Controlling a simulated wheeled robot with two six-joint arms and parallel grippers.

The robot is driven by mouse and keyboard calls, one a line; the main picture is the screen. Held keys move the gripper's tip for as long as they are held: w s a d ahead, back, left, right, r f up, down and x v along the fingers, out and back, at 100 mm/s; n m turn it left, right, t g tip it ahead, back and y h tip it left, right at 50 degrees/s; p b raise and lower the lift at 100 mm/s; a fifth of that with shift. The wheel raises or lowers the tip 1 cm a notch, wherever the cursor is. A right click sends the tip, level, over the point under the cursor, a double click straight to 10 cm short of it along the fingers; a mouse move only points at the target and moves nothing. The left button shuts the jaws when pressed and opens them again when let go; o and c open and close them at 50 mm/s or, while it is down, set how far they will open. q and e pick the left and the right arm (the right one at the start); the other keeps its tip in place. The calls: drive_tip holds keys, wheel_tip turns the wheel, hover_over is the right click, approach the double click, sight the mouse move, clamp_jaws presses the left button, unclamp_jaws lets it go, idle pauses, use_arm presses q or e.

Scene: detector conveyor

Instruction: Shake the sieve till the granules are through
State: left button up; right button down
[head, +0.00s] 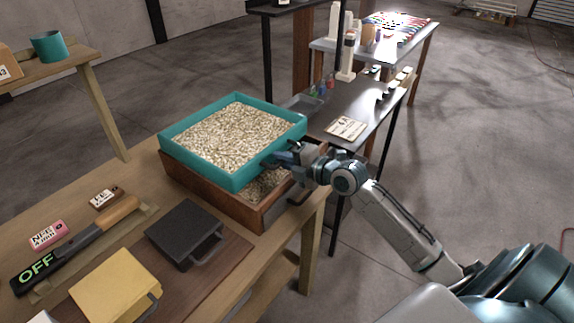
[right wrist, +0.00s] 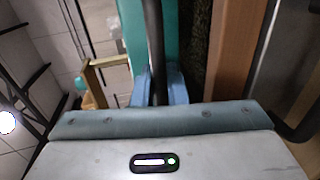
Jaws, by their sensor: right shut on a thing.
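The teal sieve (head: 212,169) is a square frame heaped with pale granules (head: 232,137) in the head view. It sits over a brown wooden box (head: 212,196), offset a little so that part of the box's inside shows at the near right. Some granules (head: 264,186) show inside the box there. My right gripper (head: 285,158) is shut on the sieve's handle at its right side. In the right wrist view the dark handle (right wrist: 154,50) runs between the blue fingertips (right wrist: 160,88), beside the teal wall (right wrist: 184,40). My left gripper is out of view.
On the wooden table lie a dark block with a handle (head: 183,233), a yellow block (head: 115,283), a detector marked OFF (head: 40,270) and small labelled cards (head: 48,235). A dark side table (head: 350,108) stands behind, to the right. A teal cup (head: 48,46) stands at the far left.

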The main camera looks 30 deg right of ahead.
drive_tip(key=shift+r, duration=0.1)
drive_tip(key=c, duration=1.6)
unclamp_jaws()
drive_tip(key=shift+w, duration=0.1)
drive_tip(key=shift+o, duration=0.3)
drive_tip(key=shift+w+a, duration=0.1)
drive_tip(key=shift+w, duration=0.05)
drive_tip(key=p+v, duration=0.3)
drive_tip(key=v, duration=0.8)
